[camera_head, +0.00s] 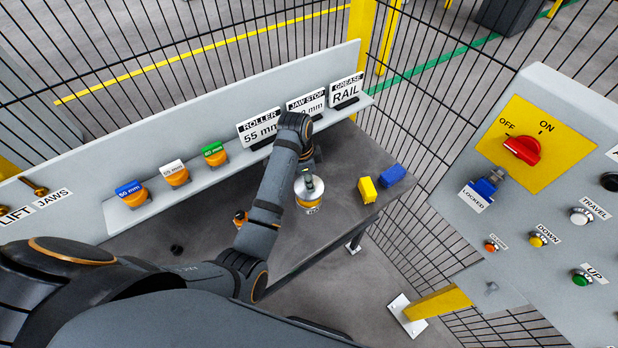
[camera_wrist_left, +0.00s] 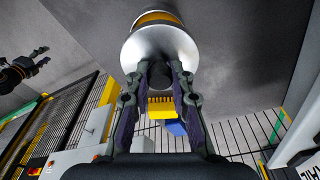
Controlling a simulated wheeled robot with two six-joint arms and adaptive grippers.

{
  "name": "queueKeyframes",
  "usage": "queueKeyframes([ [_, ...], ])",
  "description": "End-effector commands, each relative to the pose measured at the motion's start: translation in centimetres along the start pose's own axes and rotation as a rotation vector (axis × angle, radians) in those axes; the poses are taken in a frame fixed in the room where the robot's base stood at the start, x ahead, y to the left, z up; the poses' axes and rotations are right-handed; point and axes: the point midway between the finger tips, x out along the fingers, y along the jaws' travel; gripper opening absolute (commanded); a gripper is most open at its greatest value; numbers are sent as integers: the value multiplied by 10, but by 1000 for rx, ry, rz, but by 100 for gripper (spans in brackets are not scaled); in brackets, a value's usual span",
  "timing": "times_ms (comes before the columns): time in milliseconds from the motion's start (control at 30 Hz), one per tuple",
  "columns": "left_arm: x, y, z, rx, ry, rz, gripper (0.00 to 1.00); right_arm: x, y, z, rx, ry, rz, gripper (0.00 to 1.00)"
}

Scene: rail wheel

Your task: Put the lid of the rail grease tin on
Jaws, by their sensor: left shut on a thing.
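The grease tin (camera_head: 309,208), with a yellow-orange band and a pale label, stands on the dark grey table (camera_head: 340,165). The round silver lid (camera_head: 300,187) is directly over it, and the lid also shows in the left wrist view (camera_wrist_left: 187,48). My left gripper (camera_head: 308,181) is shut on the dark knob at the lid's middle; its fingers also show in the left wrist view (camera_wrist_left: 160,82). The tin's orange side (camera_wrist_left: 158,17) shows beyond the lid's rim. I cannot tell whether lid and tin touch. My right gripper (camera_wrist_left: 43,57) is open and empty.
A yellow block (camera_head: 367,190) and a blue block (camera_head: 392,175) lie right of the tin. A grey ledge (camera_head: 240,163) behind holds labelled gauges and signs, including RAIL GREASE (camera_head: 346,91). A control panel (camera_head: 535,180) stands at right, before the mesh fence.

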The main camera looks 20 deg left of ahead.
Motion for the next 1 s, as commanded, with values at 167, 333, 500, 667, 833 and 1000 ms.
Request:
queueKeyframes([
  [167,20,0,3,0,-1,1,0,7,-3,-2,2,3,-3,44],
  [333,31,0,5,0,-1,1,0,7,-6,12,2,-18,-7,44],
  [500,34,0,5,0,0,0,0,7,-7,21,2,-32,-8,44],
  [667,34,0,5,0,0,0,0,7,-7,18,2,-28,-7,44],
  [833,34,0,5,0,0,0,0,8,-6,14,2,-20,-6,44],
  [1000,33,0,5,0,0,0,0,6,-4,12,1,-19,-4,44],
])
